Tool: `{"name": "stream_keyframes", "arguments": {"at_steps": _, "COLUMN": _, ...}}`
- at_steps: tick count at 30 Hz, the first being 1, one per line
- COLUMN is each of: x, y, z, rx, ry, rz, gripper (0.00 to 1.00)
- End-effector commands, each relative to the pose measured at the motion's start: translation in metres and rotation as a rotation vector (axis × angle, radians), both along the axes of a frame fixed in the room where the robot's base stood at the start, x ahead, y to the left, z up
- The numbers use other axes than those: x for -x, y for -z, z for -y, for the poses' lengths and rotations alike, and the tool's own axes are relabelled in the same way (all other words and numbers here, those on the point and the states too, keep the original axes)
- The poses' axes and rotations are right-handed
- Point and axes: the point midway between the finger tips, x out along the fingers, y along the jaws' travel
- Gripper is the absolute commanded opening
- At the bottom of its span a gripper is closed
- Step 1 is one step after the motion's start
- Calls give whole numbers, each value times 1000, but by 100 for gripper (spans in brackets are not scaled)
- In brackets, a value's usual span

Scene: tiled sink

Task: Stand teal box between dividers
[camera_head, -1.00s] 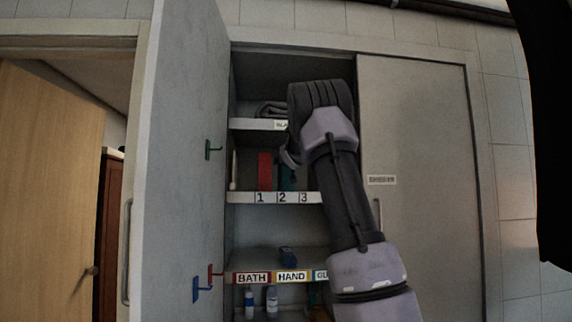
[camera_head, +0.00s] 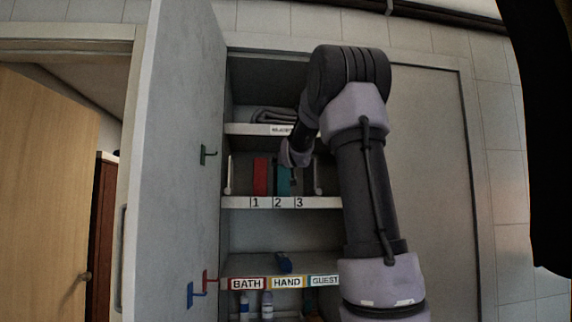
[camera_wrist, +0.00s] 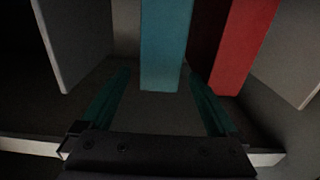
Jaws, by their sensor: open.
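The teal box (camera_head: 283,181) stands upright on the middle shelf above label 2, beside the red box (camera_head: 261,177) above label 1. White dividers show at the left (camera_head: 229,175) and right (camera_head: 317,176) of the pair. The wrist view shows the teal box (camera_wrist: 166,45) straight ahead, the red box (camera_wrist: 243,45) to its right, and a pale divider on each outer side. My gripper (camera_wrist: 158,76) is open, its teal fingers to either side of the teal box's near end, with visible gaps. In the head view my wrist partly hides that area.
The shelf's front edge (camera_head: 240,202) carries labels 1, 2 and 3. Folded grey cloth (camera_head: 272,116) lies on the shelf above.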

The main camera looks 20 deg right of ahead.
Motion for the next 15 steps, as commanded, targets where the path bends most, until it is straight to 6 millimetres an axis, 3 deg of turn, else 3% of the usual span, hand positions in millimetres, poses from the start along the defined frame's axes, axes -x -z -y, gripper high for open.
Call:
{"name": "stream_keyframes", "arguments": {"at_steps": 6, "x": 16, "y": -2, "z": -5, "rx": -5, "ry": -3, "rz": 8, "gripper": 95}}
{"name": "stream_keyframes", "arguments": {"at_steps": 15, "x": 25, "y": 0, "z": -7, "rx": -2, "ry": 0, "rz": 0, "gripper": 95}}
